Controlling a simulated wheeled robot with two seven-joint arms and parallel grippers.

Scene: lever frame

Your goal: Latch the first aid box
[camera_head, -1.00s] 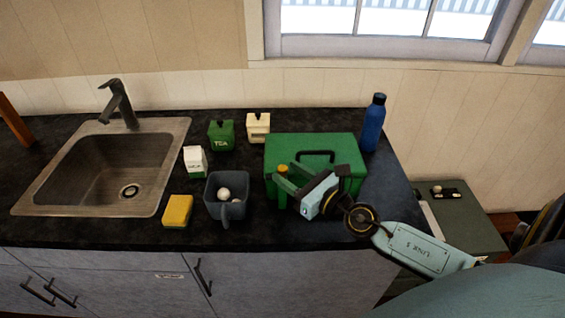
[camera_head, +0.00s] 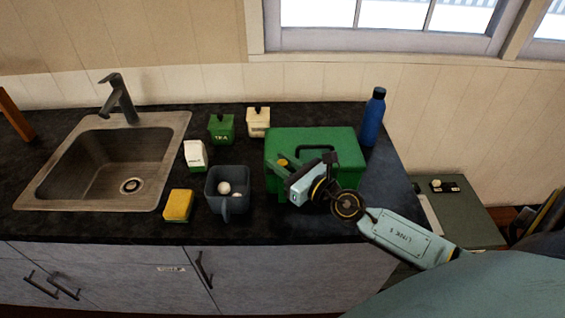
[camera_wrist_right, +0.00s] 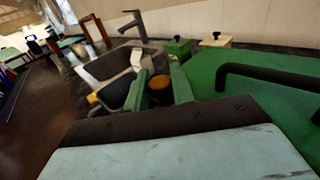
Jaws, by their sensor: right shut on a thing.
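The green first aid box (camera_head: 345,145) stands closed on the dark counter, with a black carry handle (camera_head: 318,149) on its lid. The handle also shows in the right wrist view (camera_wrist_right: 265,72). My right gripper (camera_head: 284,167) is at the box's front left. In the right wrist view, its green fingers (camera_wrist_right: 159,88) sit on both sides of an orange-yellow round knob (camera_wrist_right: 160,85) and are shut on it. The part below the knob is hidden by the fingers and my wrist. My left gripper is not in view.
A blue bottle (camera_head: 373,118) stands behind the box at right. A grey container (camera_head: 214,181) with white balls, a yellow sponge (camera_head: 178,205), a milk carton (camera_head: 195,154) and two canisters (camera_head: 221,129) stand left of the box. The sink (camera_head: 70,175) is farther left.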

